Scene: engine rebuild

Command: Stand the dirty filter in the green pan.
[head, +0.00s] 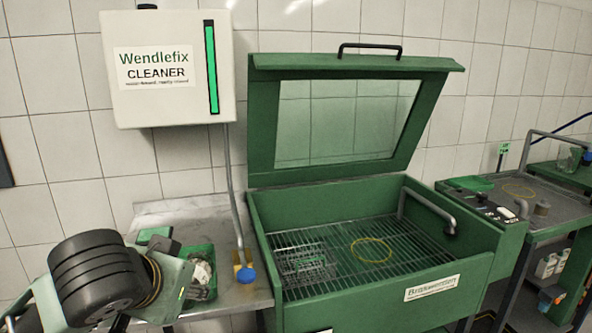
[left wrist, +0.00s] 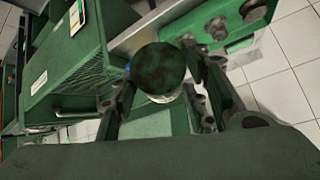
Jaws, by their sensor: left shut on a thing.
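The dirty filter (left wrist: 160,66) shows in the left wrist view as a round, dark, mottled end with a pale strip of its side below. My left gripper (left wrist: 160,78) is shut on it, one finger on each side. In the head view my left arm comes in at the lower left, but its fingertips and the filter cannot be made out. A small green open container (head: 208,258) with greyish contents stands on the metal bench. A flat green piece (head: 472,183) lies on the right-hand cart. I cannot tell which is the green pan. My right gripper is out of view.
A green washer basin (head: 375,299) has its lid (head: 430,100) raised; a metal basket (head: 305,262) and a yellow ring (head: 371,250) are on its grate. A blue-topped item (head: 246,275) stands at the bench's edge. The cart's grey top (head: 560,205) is partly clear.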

